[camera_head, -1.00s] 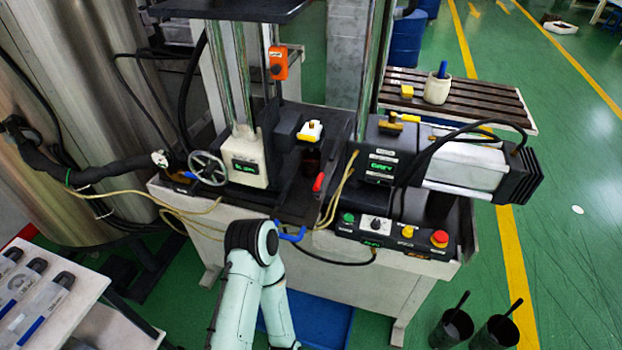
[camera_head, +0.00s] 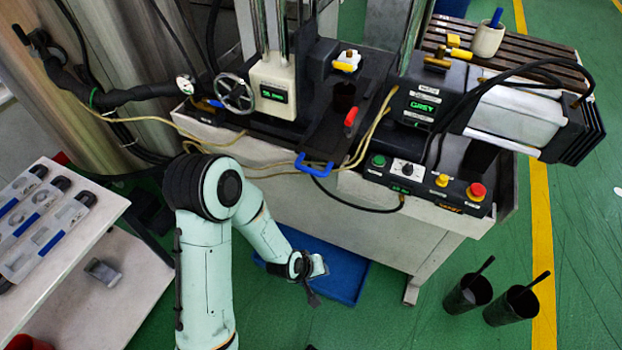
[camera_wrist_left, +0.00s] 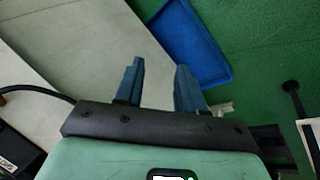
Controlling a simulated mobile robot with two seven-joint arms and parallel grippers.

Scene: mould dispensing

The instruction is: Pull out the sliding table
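The sliding table (camera_head: 335,129) is a dark plate on the machine, with a blue handle (camera_head: 314,166) at its front edge and a red lever (camera_head: 351,116) beside it. A dark cup (camera_head: 344,97) stands on it. My left gripper (camera_head: 320,268) is in front of the machine, below the blue handle and apart from it. In the left wrist view my left gripper (camera_wrist_left: 160,68) is open, with nothing between its two fingers. The handle is not seen in that view. My right gripper is not in view.
A control panel (camera_head: 420,187) with buttons is right of the handle. A blue tray (camera_head: 345,277) lies on the floor below. A white side table (camera_head: 104,225) with clear moulds stands at left. Two dark buckets (camera_head: 467,295) (camera_head: 511,306) stand on the floor at right.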

